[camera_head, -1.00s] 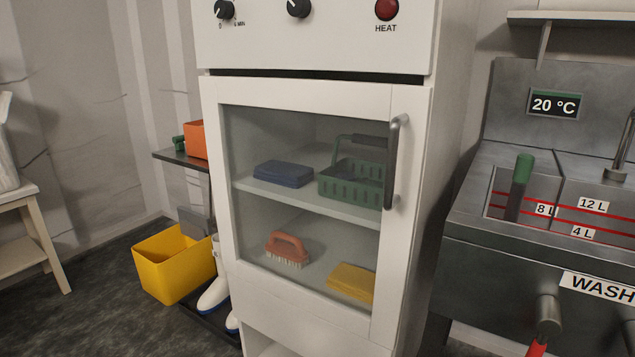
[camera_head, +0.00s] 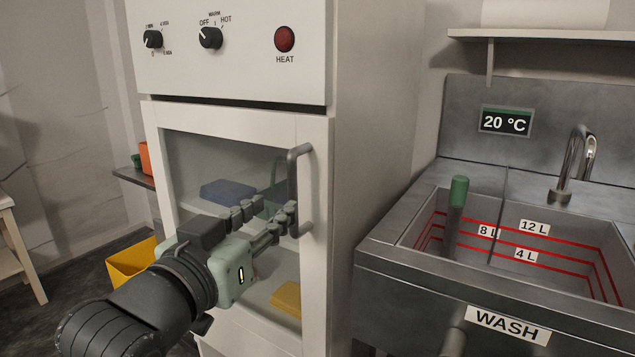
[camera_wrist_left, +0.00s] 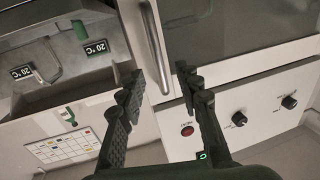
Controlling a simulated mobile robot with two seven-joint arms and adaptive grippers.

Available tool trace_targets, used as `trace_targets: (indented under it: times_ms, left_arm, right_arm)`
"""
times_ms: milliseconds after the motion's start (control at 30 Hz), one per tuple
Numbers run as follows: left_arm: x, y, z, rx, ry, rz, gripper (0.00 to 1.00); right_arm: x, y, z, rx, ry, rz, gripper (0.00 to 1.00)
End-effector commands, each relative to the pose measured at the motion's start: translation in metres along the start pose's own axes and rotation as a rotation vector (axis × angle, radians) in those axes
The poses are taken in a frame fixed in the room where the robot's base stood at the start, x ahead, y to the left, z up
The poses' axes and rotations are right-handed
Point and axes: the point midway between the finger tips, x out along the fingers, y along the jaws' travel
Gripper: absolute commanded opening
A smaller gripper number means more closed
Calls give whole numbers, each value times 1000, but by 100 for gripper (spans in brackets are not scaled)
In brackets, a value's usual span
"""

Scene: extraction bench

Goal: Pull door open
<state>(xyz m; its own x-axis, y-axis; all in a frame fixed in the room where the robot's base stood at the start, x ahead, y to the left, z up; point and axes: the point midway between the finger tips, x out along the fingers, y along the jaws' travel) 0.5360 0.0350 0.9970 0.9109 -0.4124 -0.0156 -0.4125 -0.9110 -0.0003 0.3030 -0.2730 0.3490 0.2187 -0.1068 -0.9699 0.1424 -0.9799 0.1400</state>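The white cabinet door (camera_head: 314,270) with a glass pane looks shut. Its grey vertical bar handle (camera_head: 304,190) is on the right side of the door. My left gripper (camera_head: 284,200) reaches in from the lower left, in front of the glass, with its fingertips close to the handle. In the left wrist view the fingers are open (camera_wrist_left: 160,72), and the handle (camera_wrist_left: 155,45) runs between the two fingertips. Contact with the handle cannot be made out. My right gripper is in neither view.
Behind the glass are a blue block (camera_head: 228,191) and a yellow one (camera_head: 287,298). A steel wash sink (camera_head: 400,262) with a green-handled tool (camera_head: 458,195) stands to the right. A yellow bin (camera_head: 130,262) is on the floor at left.

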Motion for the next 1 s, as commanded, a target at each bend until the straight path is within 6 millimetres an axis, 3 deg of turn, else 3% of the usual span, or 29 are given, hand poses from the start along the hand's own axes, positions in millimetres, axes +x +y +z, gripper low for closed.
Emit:
trace_targets:
  times_ms: [167,400,600,933,1000]
  left_arm:
    - [11,4,-9,2,18,9,34]
    - [50,3,-9,1,16,7,34]
    - [72,3,-8,1,16,7,34]
    - [77,3,-8,1,15,7,34]
    - [77,3,-8,1,15,7,27]
  right_arm:
    - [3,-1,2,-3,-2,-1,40]
    - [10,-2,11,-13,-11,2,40]
    - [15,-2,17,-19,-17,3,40]
    - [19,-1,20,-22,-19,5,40]
    - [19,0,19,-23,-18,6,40]
